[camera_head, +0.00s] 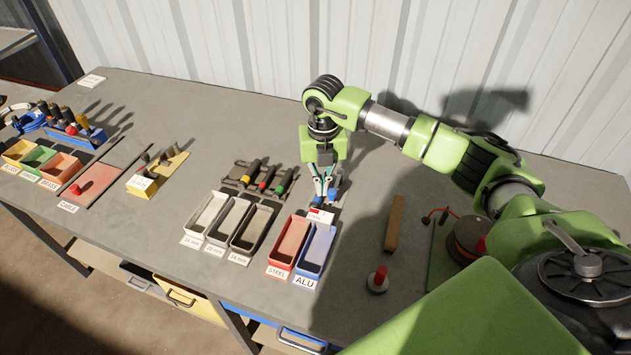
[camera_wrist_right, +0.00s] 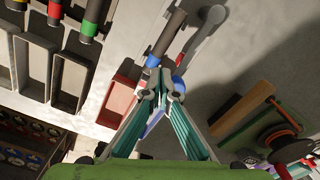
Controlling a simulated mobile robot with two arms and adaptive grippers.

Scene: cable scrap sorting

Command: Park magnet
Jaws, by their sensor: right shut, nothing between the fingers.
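My right gripper (camera_head: 324,194) points down just behind the red and blue trays. It is shut, with nothing visible gripped; its fingers also meet in the right wrist view (camera_wrist_right: 163,92). Just beyond the fingertips in that view lies a dark rod-like piece (camera_wrist_right: 168,36) with red and blue at its near end; I cannot tell if this is the magnet. A small red piece with a white label (camera_head: 320,214) sits below the fingertips in the head view. A round grey piece with a red knob (camera_head: 377,279) stands apart to the right. My left gripper is not in view.
The red STEEL tray (camera_head: 275,268) and blue ALU tray (camera_head: 327,236) stand close to my right gripper. Three grey trays (camera_head: 185,232) and a tool rack (camera_head: 246,187) are to the left. A wooden bar (camera_head: 395,224) and reel (camera_head: 467,240) lie right. The table between holds some free room.

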